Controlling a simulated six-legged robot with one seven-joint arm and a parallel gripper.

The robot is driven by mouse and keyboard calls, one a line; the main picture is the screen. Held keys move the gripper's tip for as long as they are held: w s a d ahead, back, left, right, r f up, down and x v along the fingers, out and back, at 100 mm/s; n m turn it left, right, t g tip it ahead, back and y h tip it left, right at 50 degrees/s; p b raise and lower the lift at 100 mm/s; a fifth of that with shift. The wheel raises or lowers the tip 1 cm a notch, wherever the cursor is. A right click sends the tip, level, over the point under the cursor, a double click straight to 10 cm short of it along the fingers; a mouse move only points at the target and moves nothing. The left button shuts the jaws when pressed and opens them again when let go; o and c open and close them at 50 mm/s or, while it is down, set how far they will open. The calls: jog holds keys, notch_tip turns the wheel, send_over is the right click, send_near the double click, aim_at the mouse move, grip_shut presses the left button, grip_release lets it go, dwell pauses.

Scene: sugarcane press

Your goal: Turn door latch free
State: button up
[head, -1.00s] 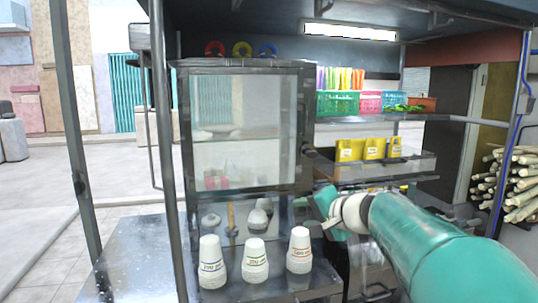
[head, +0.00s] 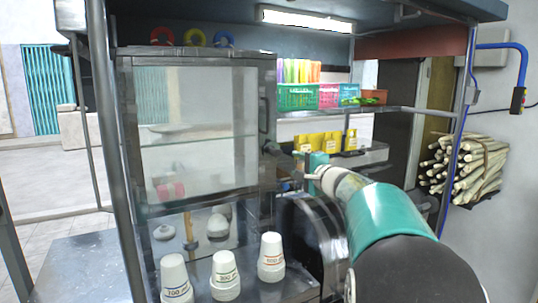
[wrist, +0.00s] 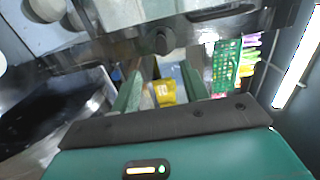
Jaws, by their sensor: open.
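The glass-fronted cabinet (head: 125,130) stands left of my gripper, its door shut. A dark vertical handle (head: 264,115) is on the door's right edge. A small dark latch piece (head: 271,148) sits below it, close to my gripper. In the wrist view a black knob (wrist: 161,40), apparently the latch, lies just beyond my fingertips, roughly centred between them. My gripper (wrist: 163,66) is open with nothing between its fingers; contact with the knob cannot be told. In the head view my gripper (head: 304,172) is at the cabinet's right side, its fingertips partly hidden.
White cups (head: 226,275) stand on the shelf in front of the cabinet. Yellow boxes (head: 318,141) and colored baskets (head: 298,97) are behind my gripper. A dark rounded metal machine part (head: 308,235) is below my arm. Bundled cane (head: 465,168) hangs at right.

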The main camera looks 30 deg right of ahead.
aim_at(278, 153)
jog(key=w, duration=0.4)
jog(key=w+d, duration=0.1)
jog(key=w, duration=0.8)
jog(key=shift+d, duration=0.2)
jog(key=c, duration=1)
